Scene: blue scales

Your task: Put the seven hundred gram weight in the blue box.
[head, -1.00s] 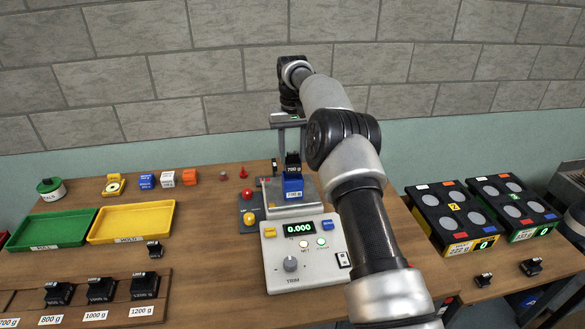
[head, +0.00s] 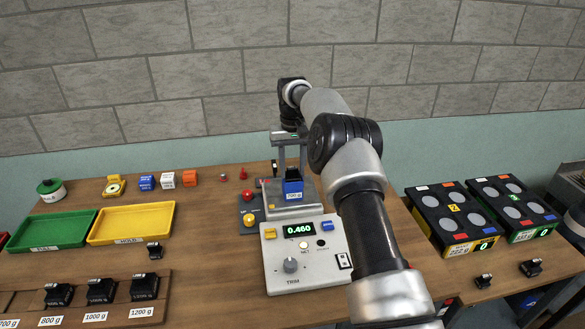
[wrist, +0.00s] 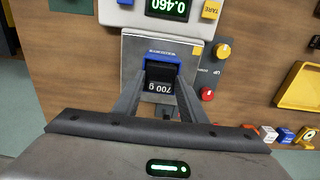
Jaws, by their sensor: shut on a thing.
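The black seven hundred gram weight (head: 292,174) sits low in the open blue box (head: 292,188), with its upper part showing above the rim. In the wrist view, the weight (wrist: 160,86) shows a white "700 g" label, and the blue box (wrist: 163,57) is around its far side. My gripper (head: 291,168) points down over the box, its two fingers on either side of the weight and shut on it. The gripper (wrist: 160,78) also shows in the wrist view. The weight's underside is hidden, so I cannot tell whether it rests on the box floor.
The box stands on the metal pan of a scale (head: 290,260), whose display reads 0.460. A yellow tray (head: 132,222) and a green tray (head: 50,228) lie at left, with several black weights in front. Two black racks (head: 452,215) (head: 510,205) stand at right.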

